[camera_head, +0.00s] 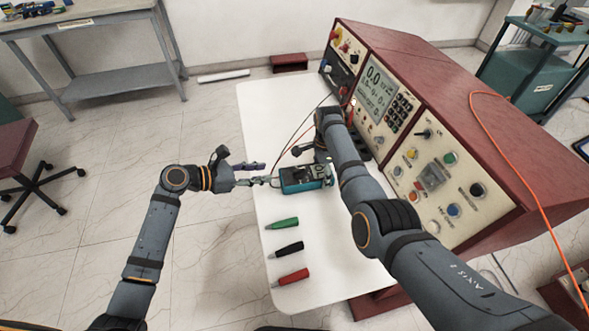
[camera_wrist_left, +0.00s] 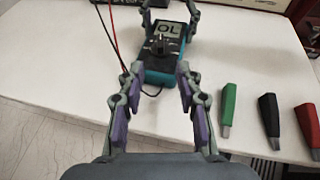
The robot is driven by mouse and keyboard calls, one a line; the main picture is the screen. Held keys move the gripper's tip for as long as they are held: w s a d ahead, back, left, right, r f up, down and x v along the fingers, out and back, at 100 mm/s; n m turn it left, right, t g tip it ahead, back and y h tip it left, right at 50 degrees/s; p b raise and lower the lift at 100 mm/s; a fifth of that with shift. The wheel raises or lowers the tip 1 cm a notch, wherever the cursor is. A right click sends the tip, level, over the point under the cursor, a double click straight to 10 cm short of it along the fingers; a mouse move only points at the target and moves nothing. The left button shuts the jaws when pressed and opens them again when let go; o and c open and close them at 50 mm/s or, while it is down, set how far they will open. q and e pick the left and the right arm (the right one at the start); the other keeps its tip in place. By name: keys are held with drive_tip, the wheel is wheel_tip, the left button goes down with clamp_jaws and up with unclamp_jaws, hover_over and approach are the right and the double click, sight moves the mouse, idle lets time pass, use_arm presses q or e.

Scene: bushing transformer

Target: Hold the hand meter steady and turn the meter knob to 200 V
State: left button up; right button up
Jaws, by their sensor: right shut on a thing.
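The hand meter (camera_head: 297,186) lies on the white table; it is dark with a teal edge. In the left wrist view the meter (camera_wrist_left: 183,62) shows its display reading "OL" and its dark knob (camera_wrist_left: 159,45) in the middle of its face. I cannot read the knob's setting. My left gripper (camera_head: 268,174) is open at the meter's near end; in its wrist view its fingers (camera_wrist_left: 159,75) stand apart, short of the knob, with nothing between them. My right gripper (camera_wrist_left: 168,14) is shut on the meter's display end, one finger on each side. In the head view my right arm partly hides that grip.
Green (camera_head: 283,224), black (camera_head: 287,249) and red (camera_head: 291,277) probe-like pieces lie on the near table. Red and black leads (camera_wrist_left: 105,28) run beside the meter. A large red test console (camera_head: 440,170) stands along the right. The table's left edge is close to my left gripper.

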sight(298, 169)
use_arm(q)
drive_tip(key=x, duration=1.2)
clamp_jaws()
